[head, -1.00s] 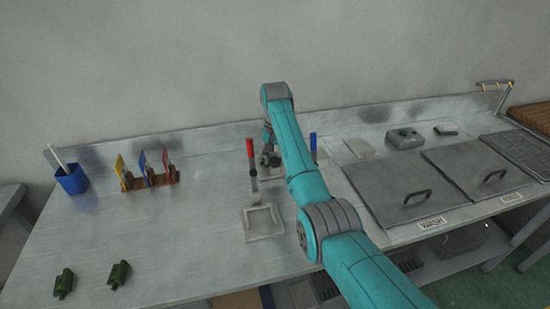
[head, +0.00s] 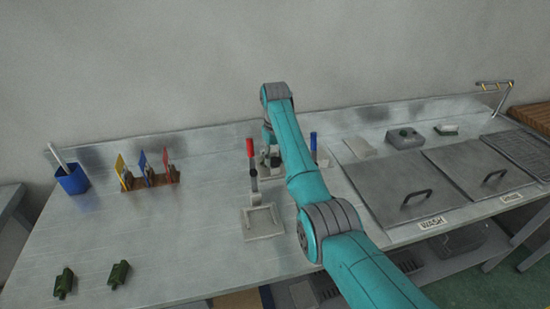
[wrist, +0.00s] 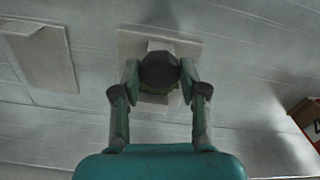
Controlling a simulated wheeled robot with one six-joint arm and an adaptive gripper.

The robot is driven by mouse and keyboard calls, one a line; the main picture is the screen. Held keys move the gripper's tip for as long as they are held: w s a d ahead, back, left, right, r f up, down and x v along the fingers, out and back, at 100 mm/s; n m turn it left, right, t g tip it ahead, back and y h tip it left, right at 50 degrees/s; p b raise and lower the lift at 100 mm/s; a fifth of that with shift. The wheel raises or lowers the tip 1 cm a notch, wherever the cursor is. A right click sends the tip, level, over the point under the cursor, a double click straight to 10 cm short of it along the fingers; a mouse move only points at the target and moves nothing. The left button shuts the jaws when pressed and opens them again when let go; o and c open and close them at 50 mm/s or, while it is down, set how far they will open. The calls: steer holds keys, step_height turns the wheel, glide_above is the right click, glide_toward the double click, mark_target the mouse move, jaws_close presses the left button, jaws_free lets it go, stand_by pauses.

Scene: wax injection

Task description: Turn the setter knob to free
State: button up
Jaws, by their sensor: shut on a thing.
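The setter knob (wrist: 159,70) is a dark, rounded knob on a pale square base plate (wrist: 188,46), seen in the wrist view. My gripper (wrist: 159,80) is shut on it, with one finger on each side. In the head view my gripper (head: 268,140) is over the back middle of the bench, between a red-handled lever (head: 250,150) and a blue-handled lever (head: 313,142). My arm hides much of the knob there. I see no readable mark of the knob's setting.
A wooden rack (head: 150,182) with coloured cards and a blue pen cup (head: 72,180) stand at the left. Two green pieces (head: 118,274) lie at the front left. Lidded metal tanks (head: 400,190) are on the right. The left middle of the bench is clear.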

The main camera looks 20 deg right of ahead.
mark_target(275, 160)
steer(key=n, duration=0.5)
steer(key=shift+n, duration=0.3)
steer(key=n, duration=0.5)
steer(key=shift+n, duration=0.3)
steer(key=o, duration=1.1)
steer(key=shift+o, duration=0.2)
steer(key=shift+r, duration=0.1)
steer(key=shift+r, duration=3.65)
